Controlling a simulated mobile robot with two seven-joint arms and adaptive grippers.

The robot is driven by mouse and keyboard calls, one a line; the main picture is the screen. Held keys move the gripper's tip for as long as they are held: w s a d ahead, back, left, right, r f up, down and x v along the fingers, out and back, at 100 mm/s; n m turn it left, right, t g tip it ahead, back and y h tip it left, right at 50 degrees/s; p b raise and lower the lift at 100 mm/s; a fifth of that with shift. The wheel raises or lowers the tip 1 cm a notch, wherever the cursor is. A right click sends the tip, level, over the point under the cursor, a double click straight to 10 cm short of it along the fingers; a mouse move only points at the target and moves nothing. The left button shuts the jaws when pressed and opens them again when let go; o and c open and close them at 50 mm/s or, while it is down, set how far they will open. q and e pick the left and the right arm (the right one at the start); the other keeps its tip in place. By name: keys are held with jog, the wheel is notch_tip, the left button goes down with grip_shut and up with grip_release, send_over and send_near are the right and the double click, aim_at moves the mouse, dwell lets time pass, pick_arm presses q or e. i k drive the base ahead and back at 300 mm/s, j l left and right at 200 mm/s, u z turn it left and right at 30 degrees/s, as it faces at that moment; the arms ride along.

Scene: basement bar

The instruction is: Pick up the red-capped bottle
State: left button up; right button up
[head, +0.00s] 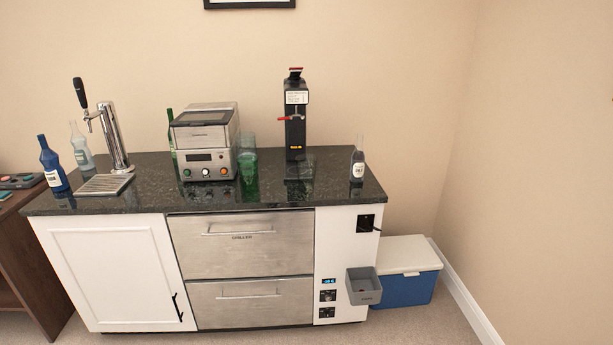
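No bottle with a clearly red cap can be made out. A dark blue bottle (53,166) and a pale clear bottle (81,147) stand at the left end of the black counter (250,196). A green bottle (171,132) is partly hidden behind the steel machine. A small bottle with a dark lower part and white label (357,166) stands at the right end. A tall black unit (295,125) has a red piece (295,71) on top and a red lever; whether that top piece is a bottle cap, I cannot tell. Neither gripper is in view.
A beer tap (112,135) with drip tray (104,185), a steel machine (205,140) and green glasses (247,168) stand on the counter. A grey bin (363,287) juts from the cabinet's right side. A blue cooler (405,287) sits right of it. A wooden table (20,235) is left.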

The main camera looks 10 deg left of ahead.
aim_at(358, 156)
jog(key=i+j+z, duration=0.15)
jog(key=i+j, duration=1.4)
